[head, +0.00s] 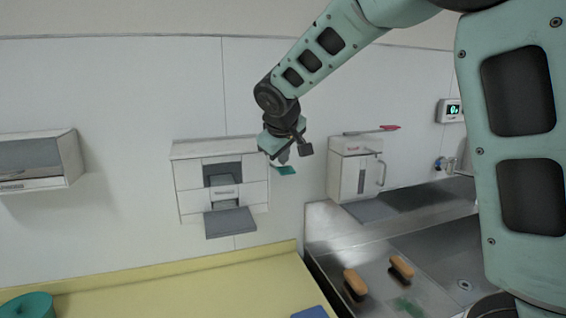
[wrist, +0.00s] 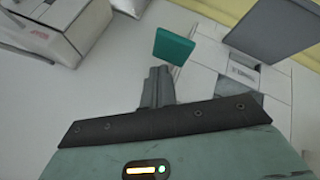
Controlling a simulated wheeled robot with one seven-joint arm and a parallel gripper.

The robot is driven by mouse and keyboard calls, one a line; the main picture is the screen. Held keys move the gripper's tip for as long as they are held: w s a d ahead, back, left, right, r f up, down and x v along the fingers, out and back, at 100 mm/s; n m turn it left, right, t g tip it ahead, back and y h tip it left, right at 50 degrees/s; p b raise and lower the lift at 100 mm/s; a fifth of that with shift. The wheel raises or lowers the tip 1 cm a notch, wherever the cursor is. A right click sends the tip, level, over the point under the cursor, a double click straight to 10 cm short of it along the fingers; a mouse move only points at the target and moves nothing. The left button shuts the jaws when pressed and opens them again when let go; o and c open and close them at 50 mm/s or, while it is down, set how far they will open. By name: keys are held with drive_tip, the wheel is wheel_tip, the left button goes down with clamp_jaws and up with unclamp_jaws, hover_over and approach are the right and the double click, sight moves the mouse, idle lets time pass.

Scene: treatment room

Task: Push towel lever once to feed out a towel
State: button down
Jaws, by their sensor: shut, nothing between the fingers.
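A white towel dispenser (head: 190,190) is on the wall, with a dark recess in its front and a grey flap (head: 230,222) sticking out below. In the wrist view the dispenser (wrist: 205,85) is at the right. A small teal paddle (head: 287,170), seemingly the towel lever, shows beside the dispenser's right side. It also shows in the wrist view (wrist: 173,46), just beyond my fingertips. My gripper (head: 283,158) is shut and empty, close to the paddle. I cannot tell whether they touch. The paddle's mount is hidden.
A white box with a handle (head: 346,172) and a red-tipped bar (head: 372,131) is on the wall to the right. A metal sink counter (head: 345,245) holds two brown-topped brushes (head: 355,281). A yellow counter (head: 200,285) lies below. A wall box (head: 70,155) is at left.

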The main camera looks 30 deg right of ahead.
drive_tip(key=shift+f, duration=0.2)
drive_tip(key=shift+r, duration=0.2)
idle(0.5)
drive_tip(key=shift+w+r+p, duration=0.2)
drive_tip(key=shift+r+p, duration=0.75)
drive_tip(key=shift+r, duration=0.4)
drive_tip(key=r+p, duration=0.2)
drive_tip(key=r, duration=0.1)
drive_tip(key=r+p, duration=0.1)
drive_tip(key=r, duration=0.1)
drive_tip(key=shift+w+d+p, duration=0.15)
drive_tip(key=shift+w+p, duration=0.2)
drive_tip(key=shift+p, duration=0.05)
